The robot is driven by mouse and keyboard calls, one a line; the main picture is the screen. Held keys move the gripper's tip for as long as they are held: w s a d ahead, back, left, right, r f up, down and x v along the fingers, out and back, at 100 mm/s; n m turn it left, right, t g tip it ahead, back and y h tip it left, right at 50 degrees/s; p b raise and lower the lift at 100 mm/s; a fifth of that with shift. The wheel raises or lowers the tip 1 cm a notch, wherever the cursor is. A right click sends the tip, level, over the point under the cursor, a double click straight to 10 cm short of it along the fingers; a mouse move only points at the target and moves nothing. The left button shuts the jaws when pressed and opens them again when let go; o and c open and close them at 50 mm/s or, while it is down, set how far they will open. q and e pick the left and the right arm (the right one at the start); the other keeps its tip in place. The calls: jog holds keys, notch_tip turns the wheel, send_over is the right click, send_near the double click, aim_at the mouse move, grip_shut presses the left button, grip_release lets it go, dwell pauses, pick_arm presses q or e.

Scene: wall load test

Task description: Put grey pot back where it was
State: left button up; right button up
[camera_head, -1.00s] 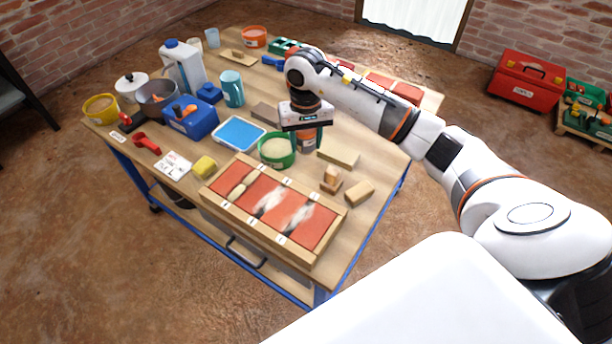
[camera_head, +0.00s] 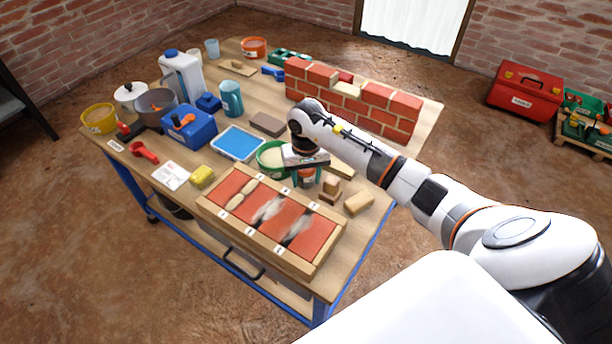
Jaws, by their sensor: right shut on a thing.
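A grey pot (camera_head: 153,107) stands open at the left of the bench, beside a white lidded pot (camera_head: 130,93) and behind a blue box. My right gripper (camera_head: 304,181) is shut on a small orange-brown jar (camera_head: 305,175) with a pale label, just right of the green tub (camera_head: 270,157) and behind the framed brick panel (camera_head: 272,217). The gripper body hides the jar's top, and I cannot tell whether the jar touches the bench. The gripper is far from the grey pot. My left gripper is not in view.
A low brick wall (camera_head: 352,100) stands at the back right of the bench (camera_head: 358,235). Wooden blocks (camera_head: 358,202) lie right of the gripper. A blue tray (camera_head: 238,143), a blue box (camera_head: 190,128) and a yellow sponge (camera_head: 202,176) lie to the left.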

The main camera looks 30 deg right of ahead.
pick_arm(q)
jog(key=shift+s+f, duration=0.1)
pick_arm(e)
jog(key=shift+f, duration=0.1)
jog(key=o, duration=1)
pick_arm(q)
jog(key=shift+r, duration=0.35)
pick_arm(e)
jog(key=shift+r, duration=0.2)
notch_tip(320, 180, up, 12)
jog(key=shift+f+p, duration=0.1)
jog(key=shift+p, duration=0.4)
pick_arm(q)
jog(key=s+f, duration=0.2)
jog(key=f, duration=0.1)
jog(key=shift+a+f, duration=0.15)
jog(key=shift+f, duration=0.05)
